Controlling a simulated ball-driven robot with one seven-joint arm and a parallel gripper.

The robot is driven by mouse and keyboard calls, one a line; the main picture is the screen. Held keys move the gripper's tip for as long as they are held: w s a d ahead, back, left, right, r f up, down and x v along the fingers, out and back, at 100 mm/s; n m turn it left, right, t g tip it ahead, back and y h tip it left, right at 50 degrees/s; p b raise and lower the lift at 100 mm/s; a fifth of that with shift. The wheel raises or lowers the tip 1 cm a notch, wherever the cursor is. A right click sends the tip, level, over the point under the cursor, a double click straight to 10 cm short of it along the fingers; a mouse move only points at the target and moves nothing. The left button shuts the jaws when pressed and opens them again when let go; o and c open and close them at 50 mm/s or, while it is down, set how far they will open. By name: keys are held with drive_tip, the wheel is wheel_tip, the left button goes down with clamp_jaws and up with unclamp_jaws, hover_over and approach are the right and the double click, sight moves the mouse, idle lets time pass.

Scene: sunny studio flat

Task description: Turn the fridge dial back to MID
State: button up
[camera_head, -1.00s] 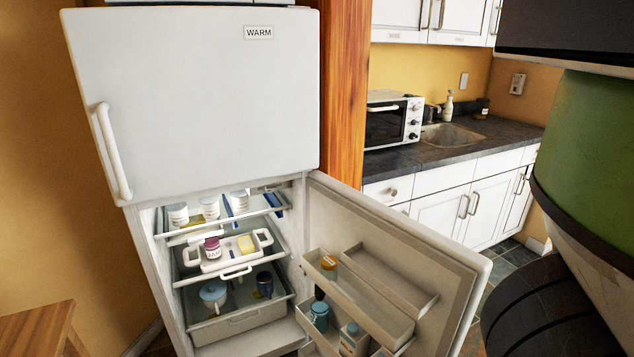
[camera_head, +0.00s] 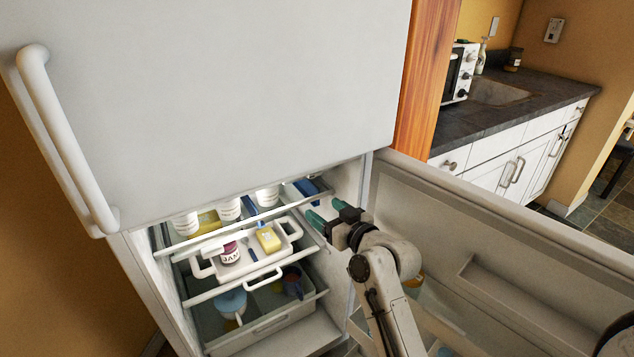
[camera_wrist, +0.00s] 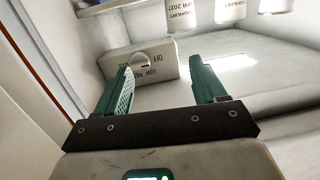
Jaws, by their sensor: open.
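The fridge dial (camera_wrist: 141,61) shows in the wrist view as a small pale knob on a light control box (camera_wrist: 165,66). The box bears OFF, LOW and MID lettering that appears upside down; I cannot tell which mark the dial points to. My gripper (camera_wrist: 161,70) is open, with its teal fingers pointing toward the box. The dial lies ahead between the fingers, nearer the left one, and nothing is gripped. In the head view my gripper (camera_head: 327,211) reaches into the right side of the open lower fridge compartment. The dial cannot be made out there.
The closed upper fridge door (camera_head: 230,90) overhangs the compartment. The open lower door (camera_head: 500,230) stands to the right of my arm. Yoghurt tubs (camera_head: 229,208) stand on the upper shelf. A white tray (camera_head: 204,270) holds a jam jar (camera_head: 230,252) and a yellow pack (camera_head: 268,239).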

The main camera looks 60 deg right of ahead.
sight(316, 175)
drive_tip(key=shift+m+t+h, duration=0.4)
drive_tip(key=shift+h, duration=0.5)
drive_tip(key=w+d, duration=0.2)
drive_tip(key=w, duration=0.1)
drive_tip(key=w+d+r+p, duration=0.1)
drive_tip(key=w+d, duration=0.1)
drive_tip(key=d, duration=0.1)
drive_tip(key=w+d+r, duration=0.1)
drive_tip(key=w+d, duration=0.2)
drive_tip(key=shift+w+d+r, duration=0.1)
drive_tip(key=shift+w+d, duration=0.1)
drive_tip(key=shift+w, duration=0.15)
drive_tip(key=shift+c, duration=0.3)
drive_tip(key=c, duration=1)
